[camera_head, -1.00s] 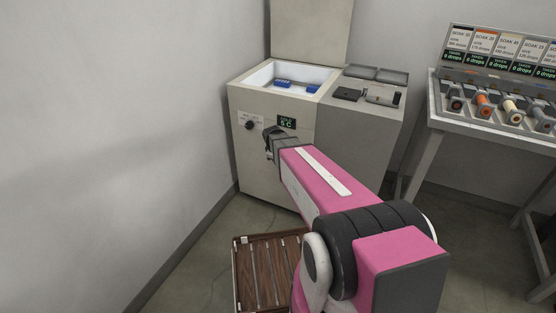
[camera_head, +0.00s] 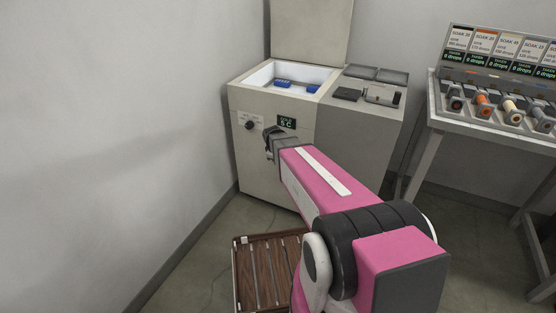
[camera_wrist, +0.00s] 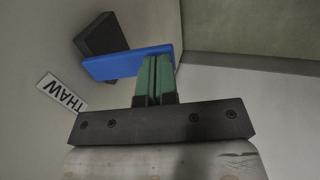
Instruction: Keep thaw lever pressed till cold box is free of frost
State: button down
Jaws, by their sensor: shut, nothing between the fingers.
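The cold box (camera_head: 270,165) stands at the back with its lid (camera_head: 310,30) raised. Its white interior (camera_head: 263,76) shows, but I cannot tell frost from bare wall there. The thaw lever (camera_wrist: 128,63) is a blue bar on a dark mount in the wrist view, beside a white THAW label (camera_wrist: 61,92). In the head view the lever is hidden by my gripper (camera_head: 268,143), at the box's front. My gripper's green fingertips (camera_wrist: 155,72) are shut together with nothing between them. They overlap the blue bar; I cannot tell for sure whether they touch it.
Blue items (camera_head: 297,86) lie inside the box. A small display (camera_head: 287,122) on the front seems to read 5 C, and a knob (camera_head: 249,125) is beside it. A slatted wooden crate (camera_head: 240,280) is on the floor. A rack table (camera_head: 495,120) stands right.

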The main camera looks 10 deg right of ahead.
jog(key=shift+r, duration=0.8)
jog(key=shift+s+r, duration=0.1)
jog(key=shift+r, duration=0.5)
jog(key=w+d+v, duration=0.1)
jog(key=w+v, duration=0.1)
jog(key=v, duration=1)
jog(key=shift+r, duration=0.65)
jog(key=shift+d, duration=0.1)
jog(key=s+d+f+m+g+y, duration=0.1)
jog(key=s+f+m, duration=0.3)
jog(key=s, duration=0.5)
jog(key=s+d+f+m+g+y, duration=0.1)
jog(key=s+f+m+g, duration=0.1)
jog(key=s+f+m, duration=0.3)
jog(key=s+m, duration=0.1)
jog(key=s, duration=0.3)
jog(key=shift+s+m, duration=0.35)
jog(key=shift+m, duration=0.05)
jog(key=shift+d, duration=0.15)
